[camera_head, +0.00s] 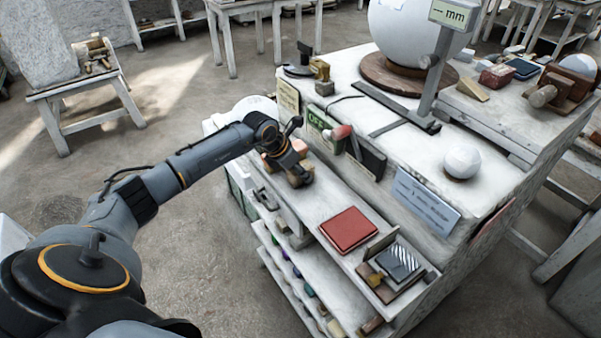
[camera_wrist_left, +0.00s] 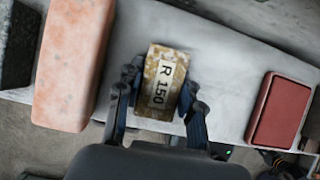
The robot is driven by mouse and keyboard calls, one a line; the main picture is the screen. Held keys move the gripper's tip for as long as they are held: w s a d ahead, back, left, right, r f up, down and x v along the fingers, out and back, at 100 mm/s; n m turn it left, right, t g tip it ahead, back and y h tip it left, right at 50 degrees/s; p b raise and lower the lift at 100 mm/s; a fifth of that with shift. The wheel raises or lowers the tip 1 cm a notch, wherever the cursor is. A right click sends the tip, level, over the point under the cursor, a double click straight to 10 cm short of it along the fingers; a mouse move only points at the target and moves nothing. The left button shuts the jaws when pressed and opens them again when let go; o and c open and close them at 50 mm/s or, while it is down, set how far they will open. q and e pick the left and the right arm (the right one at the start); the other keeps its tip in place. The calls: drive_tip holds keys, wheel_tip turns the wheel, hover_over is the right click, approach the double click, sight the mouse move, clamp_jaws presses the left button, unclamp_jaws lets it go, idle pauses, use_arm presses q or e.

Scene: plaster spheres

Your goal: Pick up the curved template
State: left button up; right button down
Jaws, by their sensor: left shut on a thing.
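The curved template (camera_wrist_left: 162,88) is a mottled yellow-brown block with a white "R 150" label, seen in the wrist view. My left gripper (camera_wrist_left: 160,104) has one finger on each side of it and is shut on it. In the head view my left gripper (camera_head: 296,172) is low over the narrow front shelf of the white bench, and the arm and fingers hide most of the template. I cannot tell whether the template still touches the shelf. My right gripper does not show.
A pink block (camera_wrist_left: 72,65) lies close left of the gripper in the wrist view. A red pad (camera_head: 347,229) and a small tray of tools (camera_head: 376,283) lie further along the shelf. An upright measuring stand (camera_head: 433,75) and large white sphere (camera_head: 408,28) are on the bench top.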

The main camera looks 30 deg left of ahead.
sight(303, 166)
use_arm(q)
drive_tip(key=shift+r+b, duration=0.45)
wheel_tip(303, 166, up, 2)
drive_tip(key=shift+a+r+b, duration=0.1)
drive_tip(key=shift+r+b, duration=0.05)
drive_tip(key=shift+b, duration=0.65)
drive_tip(key=s+a+r+b, duration=0.2)
drive_tip(key=s+r+b, duration=0.4)
drive_tip(key=s, duration=0.8)
drive_tip(key=shift+r, duration=1.9)
drive_tip(key=shift+w, duration=0.1)
